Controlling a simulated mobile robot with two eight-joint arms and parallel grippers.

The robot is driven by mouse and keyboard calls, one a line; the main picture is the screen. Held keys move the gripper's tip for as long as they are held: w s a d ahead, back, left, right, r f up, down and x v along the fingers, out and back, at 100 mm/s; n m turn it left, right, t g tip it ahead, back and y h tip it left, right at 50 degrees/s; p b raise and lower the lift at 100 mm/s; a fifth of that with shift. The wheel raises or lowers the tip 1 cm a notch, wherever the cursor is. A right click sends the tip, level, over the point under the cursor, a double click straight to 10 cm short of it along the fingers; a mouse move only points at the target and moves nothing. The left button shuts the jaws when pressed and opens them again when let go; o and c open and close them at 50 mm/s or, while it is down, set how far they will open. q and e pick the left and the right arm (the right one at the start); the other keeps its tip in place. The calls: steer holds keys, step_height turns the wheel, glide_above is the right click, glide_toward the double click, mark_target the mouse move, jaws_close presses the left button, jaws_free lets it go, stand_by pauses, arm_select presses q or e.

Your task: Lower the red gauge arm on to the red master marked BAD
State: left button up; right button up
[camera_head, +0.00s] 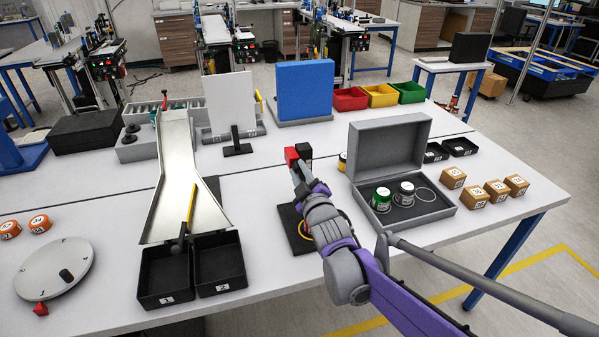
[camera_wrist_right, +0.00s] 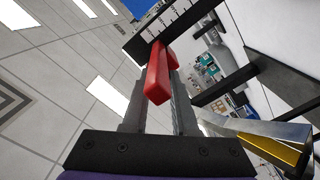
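The red gauge arm shows as a red block (camera_head: 291,156) beside a black block (camera_head: 305,151) at the middle of the table. In the right wrist view the red arm (camera_wrist_right: 158,75) lies between my fingers, which close on its sides. My right gripper (camera_head: 299,168) reaches it from the front right. A black scale with white marks (camera_wrist_right: 172,27) is just beyond it. A black base pad (camera_head: 290,238) with a yellow-orange ring lies under my arm, partly hidden. No red master with readable BAD marking shows. My left gripper is not in view.
A metal chute (camera_head: 183,175) with black bins (camera_head: 219,262) stands left. A white turntable (camera_head: 55,268) is front left.

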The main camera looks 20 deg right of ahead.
jaws_close()
stand_by(0.9)
step_height(320, 180, down, 12)
steer(key=b, duration=0.7)
steer(key=shift+s, duration=0.1)
steer(key=shift+f, duration=0.1)
steer(key=o, duration=0.7)
jaws_free()
